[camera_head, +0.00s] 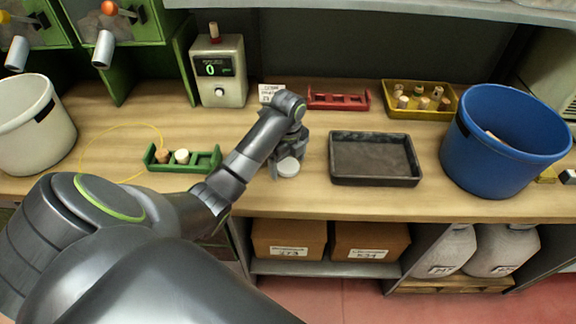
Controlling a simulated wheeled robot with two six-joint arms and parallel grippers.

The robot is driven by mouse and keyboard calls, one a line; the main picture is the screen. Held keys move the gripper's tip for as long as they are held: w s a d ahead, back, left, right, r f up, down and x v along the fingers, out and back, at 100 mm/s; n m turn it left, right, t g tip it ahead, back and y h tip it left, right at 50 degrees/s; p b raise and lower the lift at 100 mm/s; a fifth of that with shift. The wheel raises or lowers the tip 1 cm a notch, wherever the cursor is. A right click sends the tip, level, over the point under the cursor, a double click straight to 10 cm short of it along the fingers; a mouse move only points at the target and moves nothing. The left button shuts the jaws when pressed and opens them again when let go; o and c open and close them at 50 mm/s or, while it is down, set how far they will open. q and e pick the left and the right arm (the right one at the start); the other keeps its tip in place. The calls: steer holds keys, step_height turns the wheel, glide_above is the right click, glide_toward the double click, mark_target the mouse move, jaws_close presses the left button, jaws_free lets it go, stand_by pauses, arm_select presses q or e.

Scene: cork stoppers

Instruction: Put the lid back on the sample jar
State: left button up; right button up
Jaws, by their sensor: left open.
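My left gripper (289,152) reaches over the table from the left and points down near the table's front half. Its fingers are small and partly hidden by the wrist, and it is open. A small white round thing (288,167), which looks like the jar's lid, is just below and in front of the fingers. I cannot tell whether it lies on the table or on something, or whether the fingers touch it. I cannot make out the sample jar; the gripper and wrist hide the spot behind. My right gripper is not in view.
A black tray (375,181) lies right of the gripper, with a blue bin (480,150) further right. A green rack (205,166) with stoppers is left. A red rack (338,103), yellow tray (430,113) and display device (219,92) stand behind. A white bucket (35,135) is far left.

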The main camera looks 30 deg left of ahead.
mark_target(288, 165)
arm_select(q)
steer(key=shift+c, duration=0.4)
steer(key=c, duration=0.9)
steer(key=shift+c, duration=0.2)
steer(key=shift+w+r, duration=0.1)
steer(key=shift+r, duration=0.5)
step_height(288, 165, up, 9)
steer(key=p, duration=0.6)
steer(key=shift+p, duration=0.4)
steer(key=shift+f, duration=0.15)
